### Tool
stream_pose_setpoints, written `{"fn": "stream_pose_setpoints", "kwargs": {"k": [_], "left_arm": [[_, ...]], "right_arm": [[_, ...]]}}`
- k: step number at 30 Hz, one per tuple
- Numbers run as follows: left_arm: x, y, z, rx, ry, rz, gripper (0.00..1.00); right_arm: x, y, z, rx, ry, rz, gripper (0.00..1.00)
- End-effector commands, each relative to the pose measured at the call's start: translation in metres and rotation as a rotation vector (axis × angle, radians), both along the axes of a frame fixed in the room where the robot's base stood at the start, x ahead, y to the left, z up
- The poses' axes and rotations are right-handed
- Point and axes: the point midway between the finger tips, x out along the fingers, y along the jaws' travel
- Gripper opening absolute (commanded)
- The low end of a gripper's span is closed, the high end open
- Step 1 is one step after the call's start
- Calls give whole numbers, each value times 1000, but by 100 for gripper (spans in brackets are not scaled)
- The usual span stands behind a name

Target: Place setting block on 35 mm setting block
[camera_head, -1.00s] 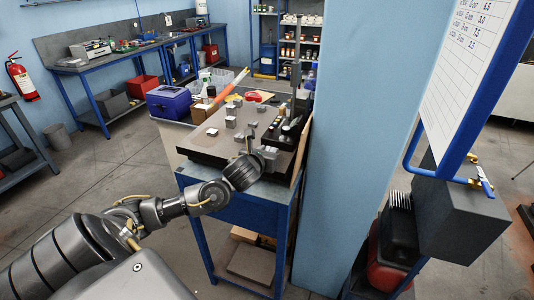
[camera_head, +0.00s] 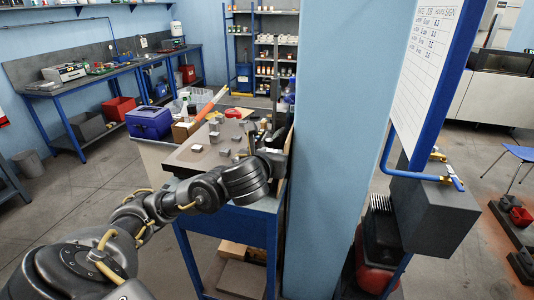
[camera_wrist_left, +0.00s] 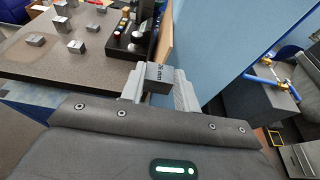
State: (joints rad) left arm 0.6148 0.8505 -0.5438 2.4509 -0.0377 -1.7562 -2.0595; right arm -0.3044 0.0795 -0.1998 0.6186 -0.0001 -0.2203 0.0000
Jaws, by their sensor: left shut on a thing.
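My left gripper (camera_wrist_left: 158,88) is shut on a grey setting block (camera_wrist_left: 159,76) with dark markings on the face toward the wrist camera. In the head view the left gripper (camera_head: 272,160) is over the right front corner of the bench, and my wrist hides most of its fingers. Several small grey setting blocks stand apart on the dark surface plate (camera_wrist_left: 52,62), including one near its middle (camera_wrist_left: 76,47) and one at the left (camera_wrist_left: 35,40). I cannot read their sizes, so I cannot tell which is the 35 mm one. My right gripper is not in view.
A black tray (camera_wrist_left: 125,50) with bottles and small items stands along the plate's right side, near the held block. A blue wall column (camera_head: 335,130) rises close to the right of the bench. A blue box (camera_head: 149,121) stands behind left. The plate's front is clear.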

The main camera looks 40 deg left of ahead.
Motion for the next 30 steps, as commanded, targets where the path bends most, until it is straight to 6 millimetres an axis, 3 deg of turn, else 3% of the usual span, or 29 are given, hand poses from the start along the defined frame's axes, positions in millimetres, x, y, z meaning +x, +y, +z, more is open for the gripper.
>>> {"fn": "stream_pose_setpoints", "kwargs": {"k": [8, 11, 21, 25, 30], "left_arm": [[0, -1, 1, -2, 1, -36, 0], [8, -20, -7, -6, 1, -110, 0], [28, -120, -43, -3, -2, -356, 0], [28, -139, -48, 0, -3, -387, 0], [28, -142, -48, -1, -1, -391, 0]], "right_arm": [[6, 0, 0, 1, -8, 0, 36], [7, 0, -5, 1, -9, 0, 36], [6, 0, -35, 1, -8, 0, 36], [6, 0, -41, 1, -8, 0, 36], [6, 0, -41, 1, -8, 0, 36]]}}
